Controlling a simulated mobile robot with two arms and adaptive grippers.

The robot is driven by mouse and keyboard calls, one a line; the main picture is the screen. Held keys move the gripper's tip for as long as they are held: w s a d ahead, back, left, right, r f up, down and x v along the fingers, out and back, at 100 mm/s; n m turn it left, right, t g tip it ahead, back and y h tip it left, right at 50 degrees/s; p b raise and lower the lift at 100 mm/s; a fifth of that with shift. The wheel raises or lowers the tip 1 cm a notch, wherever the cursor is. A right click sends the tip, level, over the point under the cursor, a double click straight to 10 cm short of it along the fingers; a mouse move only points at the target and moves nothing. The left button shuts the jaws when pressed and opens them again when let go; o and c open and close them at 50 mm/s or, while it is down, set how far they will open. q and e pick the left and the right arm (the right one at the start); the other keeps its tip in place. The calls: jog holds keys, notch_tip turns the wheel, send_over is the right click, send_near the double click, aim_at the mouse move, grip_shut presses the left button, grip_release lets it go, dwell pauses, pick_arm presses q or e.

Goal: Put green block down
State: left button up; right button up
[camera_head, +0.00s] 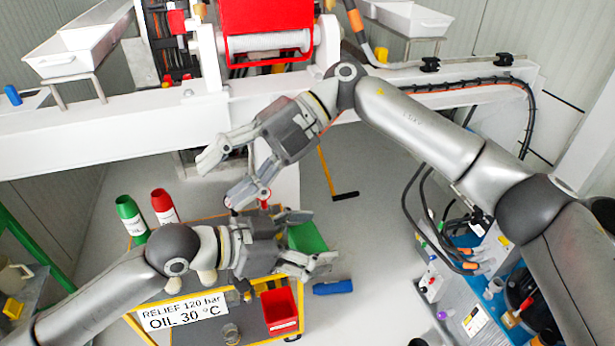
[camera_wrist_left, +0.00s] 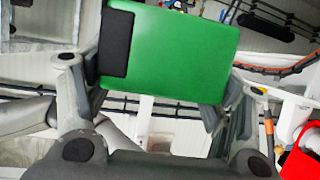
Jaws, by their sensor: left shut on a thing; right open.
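The green block (camera_head: 308,237) is between the fingers of my left gripper (camera_head: 316,238) in the head view, above the right edge of a yellow-framed cart (camera_head: 222,318). In the left wrist view the green block (camera_wrist_left: 190,50) fills the space between the two fingers of the left gripper (camera_wrist_left: 165,85), which is shut on it. A black patch covers the block's left end there. My right gripper (camera_head: 220,180) is open and empty, above and left of the left gripper in the head view. The gap between the block and the surfaces below is hard to judge.
The cart carries a red bin (camera_head: 279,309), a glass jar (camera_head: 231,333) and a sign (camera_head: 180,312). Green (camera_head: 131,217) and red (camera_head: 164,206) cylinders stand at its back left. A blue object (camera_head: 333,287) lies right of the cart.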

pick_arm(q)
jog(key=shift+r, duration=0.1)
pick_arm(e)
jog(key=s+d+n+t+h, duration=0.2)
jog(key=d+t+h, duration=0.1)
jog(key=d+h, duration=0.35)
jog(key=t+h, duration=0.4)
send_near(307, 239)
notch_tip(307, 239, down, 9)
jog(key=shift+s+a+r, duration=0.1)
jog(key=shift+r, duration=0.1)
jog(key=shift+c, duration=0.3)
jog(key=c, duration=1)
pick_arm(q)
jog(key=o, duration=1.4)
pick_arm(e)
jog(key=shift+c, duration=0.7)
